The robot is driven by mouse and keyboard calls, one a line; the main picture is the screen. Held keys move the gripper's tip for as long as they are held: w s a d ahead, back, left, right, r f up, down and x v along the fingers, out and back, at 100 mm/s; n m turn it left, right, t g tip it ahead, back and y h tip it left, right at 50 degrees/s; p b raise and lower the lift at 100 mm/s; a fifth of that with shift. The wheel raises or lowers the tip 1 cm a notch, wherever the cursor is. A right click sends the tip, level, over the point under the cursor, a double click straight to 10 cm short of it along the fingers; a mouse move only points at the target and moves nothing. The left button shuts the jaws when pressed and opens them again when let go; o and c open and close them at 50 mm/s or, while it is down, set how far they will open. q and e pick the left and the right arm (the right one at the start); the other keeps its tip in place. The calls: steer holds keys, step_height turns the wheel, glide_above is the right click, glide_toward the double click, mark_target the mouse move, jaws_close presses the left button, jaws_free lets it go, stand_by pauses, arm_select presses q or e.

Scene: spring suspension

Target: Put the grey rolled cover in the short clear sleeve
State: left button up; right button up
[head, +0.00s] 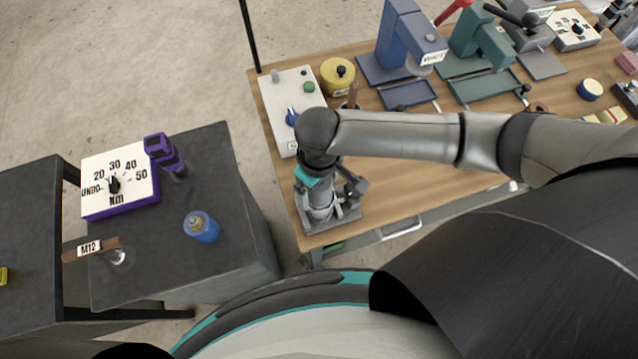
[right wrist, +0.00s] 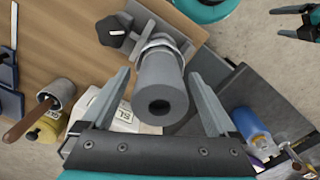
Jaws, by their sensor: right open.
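A grey cylinder with a hole in its end, which looks like the rolled cover (right wrist: 163,88), stands in a grey clamp fixture (right wrist: 150,30) in the right wrist view. The fixture (head: 345,221) is at the near left corner of the wooden table in the head view. My right gripper (right wrist: 160,73) is open, with its fingers on either side of the grey cylinder and visible gaps to both. In the head view my right gripper (head: 312,180) is above the fixture and partly hides the cylinder. I cannot clearly pick out the short clear sleeve.
The wooden table (head: 425,195) carries a white control box (head: 285,92), a yellow round pot (head: 337,76) and a blue press (head: 405,45). A dark cabinet (head: 150,280) at left holds a torque dial box (head: 120,180), a blue bottle (head: 201,227) and an M12-labelled tool (head: 91,248).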

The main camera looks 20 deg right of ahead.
steer(key=shift+r, duration=0.1)
step_height(320, 180, up, 12)
steer(key=shift+r+p, duration=0.1)
steer(key=shift+p, duration=0.85)
